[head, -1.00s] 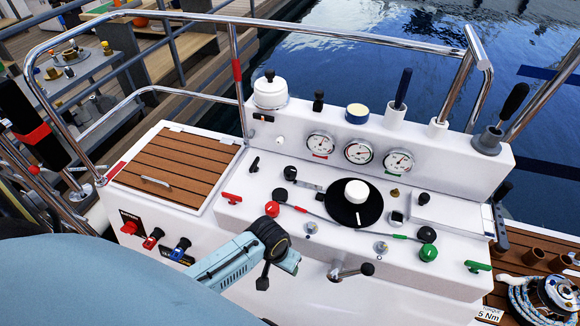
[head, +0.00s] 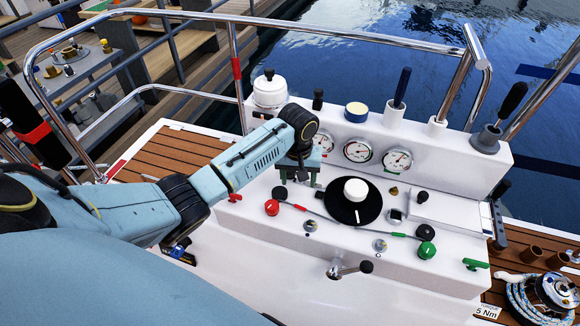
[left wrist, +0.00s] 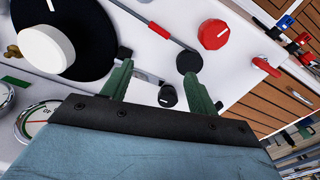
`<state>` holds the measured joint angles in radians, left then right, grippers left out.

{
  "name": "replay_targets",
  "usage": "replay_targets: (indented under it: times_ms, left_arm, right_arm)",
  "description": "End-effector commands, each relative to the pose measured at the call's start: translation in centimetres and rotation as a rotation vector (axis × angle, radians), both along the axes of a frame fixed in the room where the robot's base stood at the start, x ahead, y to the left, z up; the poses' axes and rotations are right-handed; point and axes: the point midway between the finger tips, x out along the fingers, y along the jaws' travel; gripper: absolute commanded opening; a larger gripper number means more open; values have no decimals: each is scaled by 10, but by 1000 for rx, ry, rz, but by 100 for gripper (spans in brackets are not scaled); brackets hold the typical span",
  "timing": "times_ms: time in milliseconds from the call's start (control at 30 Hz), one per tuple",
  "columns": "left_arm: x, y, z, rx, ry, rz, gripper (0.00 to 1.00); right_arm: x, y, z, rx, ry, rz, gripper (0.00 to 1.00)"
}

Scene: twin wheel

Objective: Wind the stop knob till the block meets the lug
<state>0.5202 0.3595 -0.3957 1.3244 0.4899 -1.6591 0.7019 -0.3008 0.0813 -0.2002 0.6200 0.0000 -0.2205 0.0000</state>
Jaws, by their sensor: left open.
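My left gripper (head: 298,180) is over the white console, left of the big dial, with its fingers pointing down at the panel. In the left wrist view its green fingers (left wrist: 158,72) are apart, with nothing held. A small black knob with a white line (left wrist: 167,96), seemingly the stop knob, lies in the gap between them; the gripper hides it in the head view. A silver slide (left wrist: 148,77) runs from it toward a small black block (left wrist: 125,53) by one fingertip. I cannot make out the lug. My right gripper is not in view.
A white knob on a black disc (head: 350,214) stands right of the gripper. A black knob (head: 279,193) and a red knob (head: 271,207) are close on the near side. Gauges (head: 357,151) line the raised back. A crank (head: 350,269) sticks out in front.

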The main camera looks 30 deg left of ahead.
Motion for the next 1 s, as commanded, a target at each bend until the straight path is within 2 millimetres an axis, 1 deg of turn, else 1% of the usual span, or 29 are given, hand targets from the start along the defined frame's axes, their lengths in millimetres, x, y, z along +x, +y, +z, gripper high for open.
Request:
replay_targets:
  times_ms: [33, 100, 200, 333, 433, 567, 667, 833, 933, 1000]
  left_arm:
    - [18, 15, 17, 8, 5, 65, 59]
    - [35, 32, 34, 8, 20, 154, 59]
    - [52, 50, 56, 5, 34, 257, 59]
    - [62, 63, 73, -1, 43, 336, 59]
    - [64, 67, 73, -3, 47, 359, 59]
    - [64, 67, 58, -4, 49, 361, 59]
    - [63, 67, 39, -4, 50, 360, 59]
    - [64, 67, 0, -3, 49, 360, 59]
    - [64, 66, -20, -3, 49, 358, 59]
    - [64, 67, -32, -4, 48, 358, 59]
  right_arm:
    - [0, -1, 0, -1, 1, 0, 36]
    - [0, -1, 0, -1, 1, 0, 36]
    - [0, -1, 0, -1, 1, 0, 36]
    - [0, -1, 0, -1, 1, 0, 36]
    - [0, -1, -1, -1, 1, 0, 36]
    - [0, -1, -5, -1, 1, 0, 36]
    - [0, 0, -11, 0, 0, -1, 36]
    - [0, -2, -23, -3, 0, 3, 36]
    - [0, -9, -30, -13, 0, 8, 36]
    - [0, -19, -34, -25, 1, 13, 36]
